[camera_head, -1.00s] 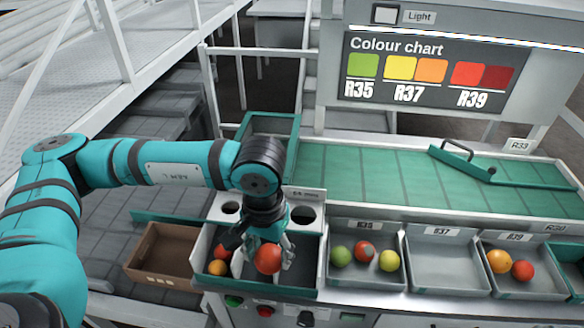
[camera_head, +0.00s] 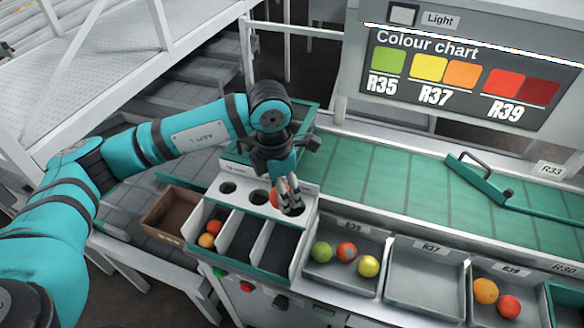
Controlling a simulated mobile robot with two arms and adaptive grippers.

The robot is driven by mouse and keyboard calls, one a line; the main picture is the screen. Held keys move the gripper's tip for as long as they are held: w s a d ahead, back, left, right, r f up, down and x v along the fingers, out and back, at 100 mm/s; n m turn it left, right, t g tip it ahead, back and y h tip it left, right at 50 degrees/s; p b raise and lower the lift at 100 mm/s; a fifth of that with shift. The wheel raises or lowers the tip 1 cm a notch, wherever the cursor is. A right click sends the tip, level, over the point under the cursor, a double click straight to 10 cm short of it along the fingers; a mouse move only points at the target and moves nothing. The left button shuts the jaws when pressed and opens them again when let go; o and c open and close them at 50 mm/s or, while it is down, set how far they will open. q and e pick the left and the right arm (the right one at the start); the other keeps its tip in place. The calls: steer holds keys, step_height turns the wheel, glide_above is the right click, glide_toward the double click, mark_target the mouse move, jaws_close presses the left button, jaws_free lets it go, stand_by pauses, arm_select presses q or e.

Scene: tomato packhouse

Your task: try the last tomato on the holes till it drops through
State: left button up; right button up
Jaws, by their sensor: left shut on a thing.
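The sizing plate (camera_head: 243,183) has a row of round holes. The left hole (camera_head: 228,187) is clear and dark, and the middle hole (camera_head: 259,197) shows partly. My left gripper (camera_head: 288,200) points down over the plate's right part, shut on a red tomato (camera_head: 274,199). The fingers hide much of the tomato and part of the right hole. I cannot tell whether the tomato touches the plate. Below the plate, the left compartment holds a red tomato (camera_head: 214,227) and an orange one (camera_head: 206,240). The middle and right compartments look empty. My right gripper is not in view.
The R35 tray (camera_head: 326,276) holds green, red and yellow tomatoes. The R37 tray (camera_head: 425,282) is empty. The R39 tray (camera_head: 529,318) holds an orange and a red one. A brown box (camera_head: 172,212) stands at the left. The green belt (camera_head: 380,190) runs behind.

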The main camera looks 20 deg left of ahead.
arm_select(q)
steer(key=n, duration=0.3)
steer(key=w+n+p, duration=0.1)
steer(key=n, duration=0.1)
steer(key=w+d+r+n, duration=0.1)
steer(key=n, duration=0.2)
steer(key=shift+w+n+t, duration=0.15)
steer(key=shift+n+t, duration=0.15)
step_height(320, 180, down, 6)
steer(key=w+n+y+b, duration=0.1)
steer(key=n+b, duration=0.1)
steer(key=n, duration=0.5)
steer(key=shift+w+f+b, duration=0.25)
steer(key=shift+b, duration=0.1)
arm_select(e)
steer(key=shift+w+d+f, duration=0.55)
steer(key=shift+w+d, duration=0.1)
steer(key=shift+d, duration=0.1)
arm_select(q)
steer(key=shift+d, duration=0.1)
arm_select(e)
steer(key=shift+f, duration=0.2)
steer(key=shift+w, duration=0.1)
